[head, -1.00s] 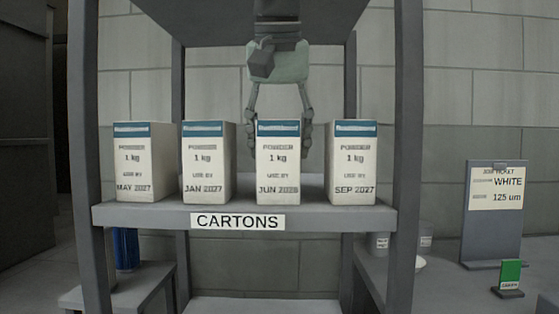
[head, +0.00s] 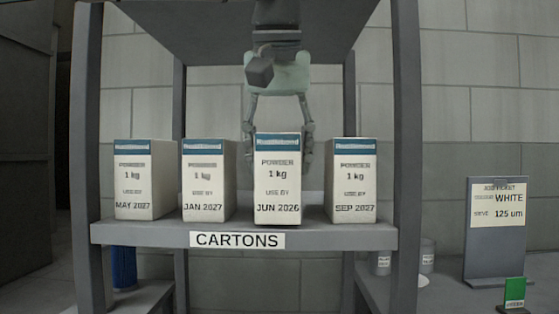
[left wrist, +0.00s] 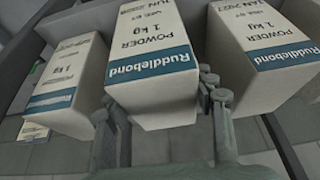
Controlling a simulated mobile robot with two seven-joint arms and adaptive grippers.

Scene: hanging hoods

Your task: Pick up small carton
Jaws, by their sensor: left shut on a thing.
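Several white cartons with a blue band stand in a row on the shelf, each printed "POWDER 1 kg" and a use-by date. My left gripper (head: 280,140) comes down from above and behind the JUN 2026 carton (head: 278,182). It is shut on that carton, one finger on each side. In the left wrist view the held carton (left wrist: 155,75) sits between the fingers. The JUN 2026 carton stands slightly forward of its neighbours and looks a little higher. I cannot tell whether its base is clear of the shelf. My right gripper is not in view.
The JAN 2027 carton (head: 207,183) and SEP 2027 carton (head: 352,183) flank it closely; the MAY 2027 carton (head: 145,182) is at far left. The shelf (head: 130,233) carries a CARTONS label between uprights. A job ticket stand (head: 495,245) reading WHITE, 125 um is at right.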

